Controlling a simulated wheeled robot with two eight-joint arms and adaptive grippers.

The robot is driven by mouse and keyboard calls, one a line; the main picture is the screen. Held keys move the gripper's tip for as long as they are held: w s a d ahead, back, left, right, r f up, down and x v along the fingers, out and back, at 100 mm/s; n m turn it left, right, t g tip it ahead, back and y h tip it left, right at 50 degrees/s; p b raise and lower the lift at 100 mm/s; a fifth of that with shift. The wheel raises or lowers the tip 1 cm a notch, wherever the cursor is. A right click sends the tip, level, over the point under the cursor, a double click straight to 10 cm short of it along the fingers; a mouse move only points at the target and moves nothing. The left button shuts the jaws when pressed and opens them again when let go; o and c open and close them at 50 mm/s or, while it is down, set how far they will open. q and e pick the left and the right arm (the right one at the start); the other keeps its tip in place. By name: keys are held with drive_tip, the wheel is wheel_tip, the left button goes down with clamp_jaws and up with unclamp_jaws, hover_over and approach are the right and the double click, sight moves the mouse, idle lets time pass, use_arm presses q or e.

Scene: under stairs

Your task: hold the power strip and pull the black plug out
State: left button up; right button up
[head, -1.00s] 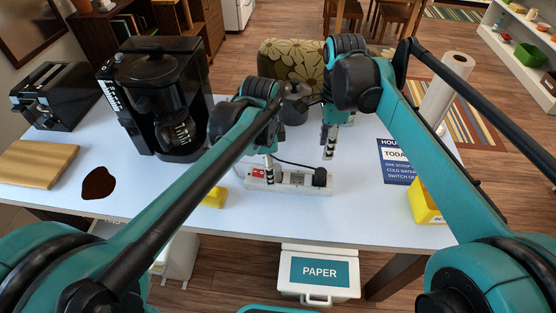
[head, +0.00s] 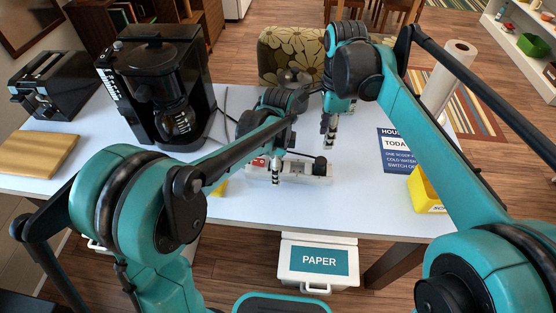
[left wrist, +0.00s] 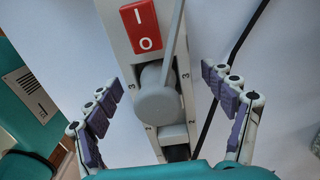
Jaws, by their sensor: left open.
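The white power strip (head: 318,179) lies across the table near its front edge, with a red switch (head: 258,162) at its left end. The black plug (head: 320,163) sits at its right end. A grey plug (left wrist: 158,104) sits mid-strip in the left wrist view, with a dark shape (left wrist: 177,153) beyond it, partly cut off by my gripper body. My left gripper (head: 276,173) is over the strip's left part; in the left wrist view (left wrist: 172,88) its fingers are open, one on each side of the strip. My right gripper (head: 329,138) hangs behind the strip, apart from the black plug; its finger gap is unclear.
A black coffee maker (head: 158,90) and toaster (head: 55,80) stand at the left, with a wooden board (head: 35,153). At the right are a blue sign (head: 398,150), a yellow bin (head: 426,192) and a paper roll (head: 448,80).

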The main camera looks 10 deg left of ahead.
sight(323, 160)
use_arm(q)
clamp_jaws()
idle(0.5)
idle(0.8)
use_arm(e)
drive_tip(key=o, duration=0.4)
drive_tip(key=shift+o, duration=0.4)
drive_tip(key=shift+d+r+n, duration=0.1)
drive_tip(key=shift+d+n, duration=0.1)
drive_tip(key=shift+n, duration=0.8)
wheel_tip(323, 160, down, 12)
drive_tip(key=shift+r, duration=0.1)
